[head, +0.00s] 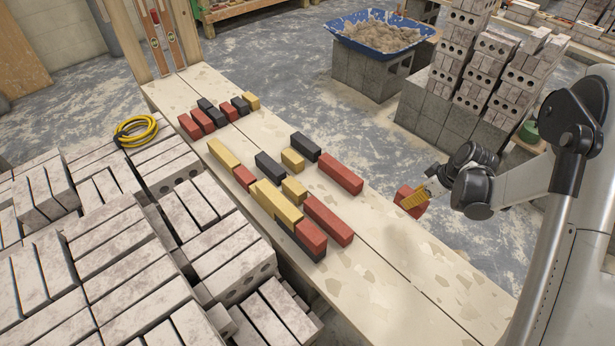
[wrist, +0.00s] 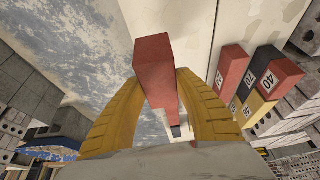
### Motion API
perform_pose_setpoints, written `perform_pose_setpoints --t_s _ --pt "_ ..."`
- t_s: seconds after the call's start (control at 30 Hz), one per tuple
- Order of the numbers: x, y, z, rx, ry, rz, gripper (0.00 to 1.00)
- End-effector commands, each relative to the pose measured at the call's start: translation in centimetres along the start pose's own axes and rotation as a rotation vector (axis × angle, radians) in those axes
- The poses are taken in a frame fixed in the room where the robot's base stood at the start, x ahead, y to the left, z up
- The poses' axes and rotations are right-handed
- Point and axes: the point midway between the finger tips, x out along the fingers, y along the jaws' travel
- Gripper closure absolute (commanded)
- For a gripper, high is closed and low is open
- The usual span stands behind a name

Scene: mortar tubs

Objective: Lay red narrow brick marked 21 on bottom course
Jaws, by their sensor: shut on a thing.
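My gripper (head: 418,197), with yellow fingers, is shut on a red brick (head: 407,195) and holds it off the right edge of the plank bench (head: 405,262). In the wrist view the held brick (wrist: 154,62) sits between both fingers; no number shows on its visible faces. A row of bricks runs along the bench's left edge: a long yellow one (head: 223,153), a red one (head: 244,178), then stacked yellow bricks (head: 280,204) and a red brick (head: 311,236) on top of a black one (head: 317,257) at the near end.
Loose bricks lie on the bench: two long red ones (head: 340,173) (head: 328,221), black ones (head: 270,166) and yellow ones (head: 292,159). A separate group of short bricks (head: 197,124) lies farther back. Grey brick stacks flank the bench. The near bench is clear.

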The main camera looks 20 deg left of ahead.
Motion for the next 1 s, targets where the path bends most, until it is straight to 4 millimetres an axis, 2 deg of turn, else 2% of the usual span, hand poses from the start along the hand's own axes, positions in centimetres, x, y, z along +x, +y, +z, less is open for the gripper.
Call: perform_pose_setpoints --t_s 0.13,0.23,0.37,0.47,0.6,0.67,0.8,1.0 --pt "0.6 -0.1 -1.2 -0.003 -0.002 -0.001 1.00" --pt "1.8 -0.5 -4.0 -0.005 -0.008 -0.005 1.00" --pt "4.1 -1.7 -10.0 -0.006 -0.019 -0.006 1.00" --pt "6.0 -3.6 -15.3 -0.006 -0.026 -0.005 1.00" --pt "8.1 -7.3 -22.5 -0.004 -0.030 -0.003 1.00" --pt "8.9 -9.2 -25.3 -0.005 -0.029 0.000 1.00" --pt "10.5 -14.3 -31.6 -0.005 -0.024 0.002 1.00" --pt "11.8 -21.9 -38.5 -0.004 -0.011 0.001 1.00"
